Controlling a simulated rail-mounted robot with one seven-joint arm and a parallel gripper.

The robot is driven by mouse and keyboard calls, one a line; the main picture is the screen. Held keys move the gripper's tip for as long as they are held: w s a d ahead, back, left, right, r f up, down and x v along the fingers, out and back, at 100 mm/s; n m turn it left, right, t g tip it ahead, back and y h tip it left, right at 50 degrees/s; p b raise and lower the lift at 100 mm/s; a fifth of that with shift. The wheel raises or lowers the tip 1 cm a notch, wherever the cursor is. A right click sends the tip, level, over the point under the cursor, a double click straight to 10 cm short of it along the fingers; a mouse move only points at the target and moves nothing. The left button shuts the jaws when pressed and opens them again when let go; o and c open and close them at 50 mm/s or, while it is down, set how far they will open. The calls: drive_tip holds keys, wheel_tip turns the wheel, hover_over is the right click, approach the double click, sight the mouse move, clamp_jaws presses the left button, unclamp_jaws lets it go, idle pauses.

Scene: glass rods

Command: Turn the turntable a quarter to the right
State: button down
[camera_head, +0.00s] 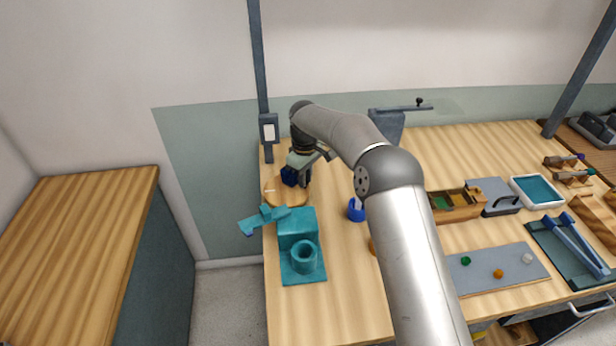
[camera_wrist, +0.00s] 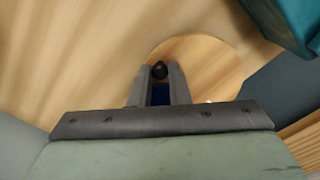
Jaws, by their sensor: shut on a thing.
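The turntable is a round wooden disc (camera_head: 283,194) near the left end of the bench. It also shows in the wrist view (camera_wrist: 218,62). A dark blue block (camera_head: 289,176) sits on the disc, partly hidden by my gripper. In the wrist view a small black knob (camera_wrist: 160,70) stands between my fingertips, with dark blue (camera_wrist: 160,94) below it. My gripper (camera_wrist: 158,76) is over the disc and shut on the black knob. In the head view my gripper (camera_head: 299,168) points down at the disc, and its fingertips are mostly hidden.
A teal fixture (camera_head: 297,226) with a cup-like ring stands just in front of the disc, its arm reaching left. A grey post (camera_head: 268,131) stands behind. A blue holder (camera_head: 356,209) is to the right. Trays and tools fill the bench's right side.

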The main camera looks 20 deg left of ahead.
drive_tip(key=shift+r, duration=0.1)
drive_tip(key=c, duration=1.4)
unclamp_jaws()
drive_tip(key=shift+r, duration=8.65)
